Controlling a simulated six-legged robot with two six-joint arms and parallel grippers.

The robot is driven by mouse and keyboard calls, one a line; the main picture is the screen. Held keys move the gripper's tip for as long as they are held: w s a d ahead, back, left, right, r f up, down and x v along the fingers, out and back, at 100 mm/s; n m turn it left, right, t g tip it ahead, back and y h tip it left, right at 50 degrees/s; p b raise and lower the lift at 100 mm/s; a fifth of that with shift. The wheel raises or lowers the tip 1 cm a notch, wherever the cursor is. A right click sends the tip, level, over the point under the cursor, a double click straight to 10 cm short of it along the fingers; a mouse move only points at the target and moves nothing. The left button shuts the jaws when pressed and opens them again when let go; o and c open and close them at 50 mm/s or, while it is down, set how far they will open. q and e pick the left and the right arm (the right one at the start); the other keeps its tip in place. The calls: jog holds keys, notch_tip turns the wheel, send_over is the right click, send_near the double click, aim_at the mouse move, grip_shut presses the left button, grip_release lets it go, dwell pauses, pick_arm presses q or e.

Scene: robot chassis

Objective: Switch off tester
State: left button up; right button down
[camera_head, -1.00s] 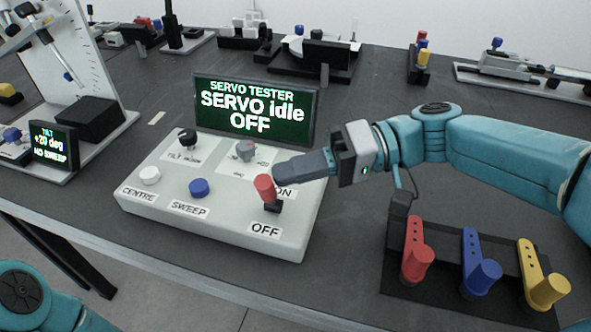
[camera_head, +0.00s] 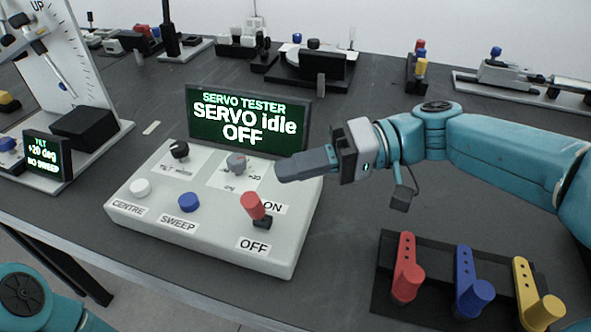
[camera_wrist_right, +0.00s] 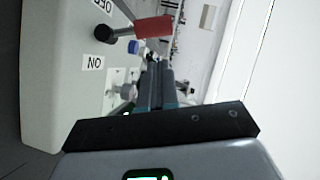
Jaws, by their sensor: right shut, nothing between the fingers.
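The servo tester (camera_head: 222,235) is a pale box with a screen (camera_head: 249,119) reading "SERVO TESTER SERVO idle OFF". Its red-handled switch (camera_head: 253,206) stands between the ON and OFF labels; the red tip leans up and left in the head view. The red lever also shows in the right wrist view (camera_wrist_right: 154,27). My right gripper (camera_head: 280,177) is shut and empty, above the tester's right edge by the ON label and apart from the red lever. It also shows in the right wrist view (camera_wrist_right: 158,68). My left gripper is out of view; only part of my left arm shows at the lower left.
The tester also has a white CENTRE button (camera_head: 140,188), a blue SWEEP button (camera_head: 188,202) and two knobs. A rack with red, blue and yellow levers (camera_head: 462,285) stands at the lower right. A tilt rig with a small screen (camera_head: 47,151) stands at the left.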

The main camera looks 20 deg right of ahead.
jog(key=w+p+v, duration=0.1)
jog(key=v, duration=0.9)
jog(key=shift+s+d+p, duration=0.2)
jog(key=shift+s+p, duration=0.1)
jog(key=shift+p, duration=0.1)
jog(key=shift+s, duration=0.1)
